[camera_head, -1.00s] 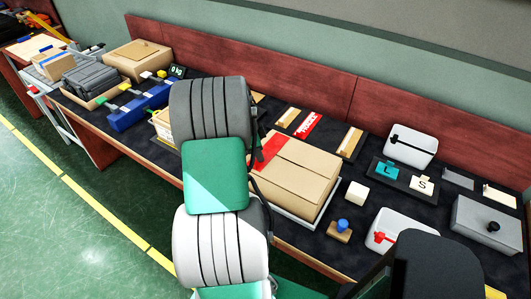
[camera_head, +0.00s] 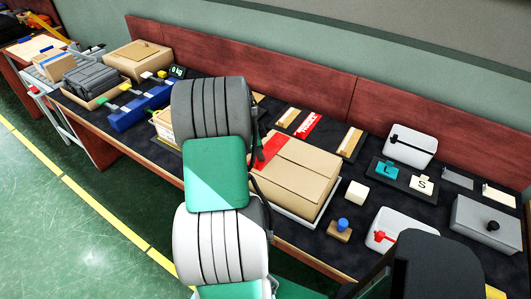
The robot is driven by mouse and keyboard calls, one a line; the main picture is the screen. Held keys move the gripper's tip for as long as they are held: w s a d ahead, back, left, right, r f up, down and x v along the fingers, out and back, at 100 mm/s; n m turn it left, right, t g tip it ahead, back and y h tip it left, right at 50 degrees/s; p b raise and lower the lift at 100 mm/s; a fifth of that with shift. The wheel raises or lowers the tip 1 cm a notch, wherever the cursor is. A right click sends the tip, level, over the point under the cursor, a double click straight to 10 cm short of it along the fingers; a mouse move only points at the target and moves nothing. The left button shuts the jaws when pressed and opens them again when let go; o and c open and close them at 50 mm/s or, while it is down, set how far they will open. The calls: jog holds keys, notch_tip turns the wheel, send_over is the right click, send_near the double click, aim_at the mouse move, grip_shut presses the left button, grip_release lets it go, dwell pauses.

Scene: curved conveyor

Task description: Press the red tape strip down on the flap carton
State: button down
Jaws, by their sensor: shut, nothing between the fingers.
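The flap carton (camera_head: 298,178) is a tan box with its top flaps closed, right of my arm on the dark bench top. The red tape strip (camera_head: 270,149) lies across the carton's back left top corner. Its left end passes behind my arm, so I cannot tell whether all of it lies flat. My grey, white and green arm rises in front of the carton's left side. My gripper is hidden behind the arm links; only a dark sliver shows at the arm's right edge, close to the tape, and I cannot make out fingers.
The carton rests on a white tray (camera_head: 294,221). Behind it are a red labelled strip (camera_head: 308,125) and wooden blocks (camera_head: 349,142). A white cube (camera_head: 356,193) and a blue-knobbed block (camera_head: 341,228) stand to its right. White boxes (camera_head: 412,146) and a grey box (camera_head: 487,226) lie farther right.

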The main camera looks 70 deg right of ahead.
jog(key=shift+s+a+f+y, duration=0.2)
jog(key=shift+a+f, duration=0.15)
jog(key=shift+f, duration=0.25)
jog(key=shift+s+a+f+y, duration=0.15)
jog(key=shift+a+f, duration=0.15)
jog(key=shift+f, duration=0.3)
jog(key=shift+d+r+p, duration=0.2)
jog(key=shift+r+p, duration=0.3)
jog(key=shift+r, duration=0.1)
jog(key=shift+w+d+r+p, duration=0.1)
jog(key=shift+d+r+p, duration=0.35)
jog(key=shift+r, duration=0.2)
jog(key=shift+w+d+r+p, duration=0.1)
jog(key=shift+d+r+p, duration=0.35)
jog(key=shift+r, duration=0.15)
jog(key=r, duration=0.1)
jog(key=a+r+p, duration=0.1)
jog(key=shift+a+r, duration=0.2)
jog(key=shift+r, duration=0.15)
jog(key=shift+d, duration=0.15)
